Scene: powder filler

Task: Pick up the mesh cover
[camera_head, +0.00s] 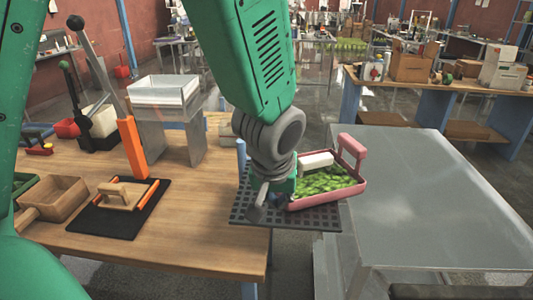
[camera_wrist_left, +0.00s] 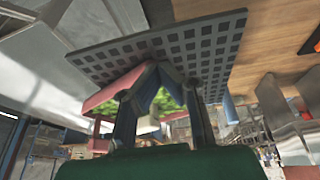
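The mesh cover (camera_head: 311,218) is a dark flat plate with rows of square holes. In the head view it lies level at the table's right edge and reaches out past it. My left gripper (camera_head: 262,206) points down onto it, and its arm hides part of the plate. In the left wrist view the left gripper's fingers (camera_wrist_left: 160,68) come together at the tips against the mesh cover (camera_wrist_left: 200,45). The exact grip point is hidden. My right gripper is in neither view.
A pink tray (camera_head: 349,191) with green contents and a white block is close beside the gripper. A grey metal table (camera_head: 440,200) is clear at right. On the wooden table (camera_head: 190,225) are a black mat (camera_head: 122,225), a wooden scoop (camera_head: 53,198) and a metal stand (camera_head: 170,135).

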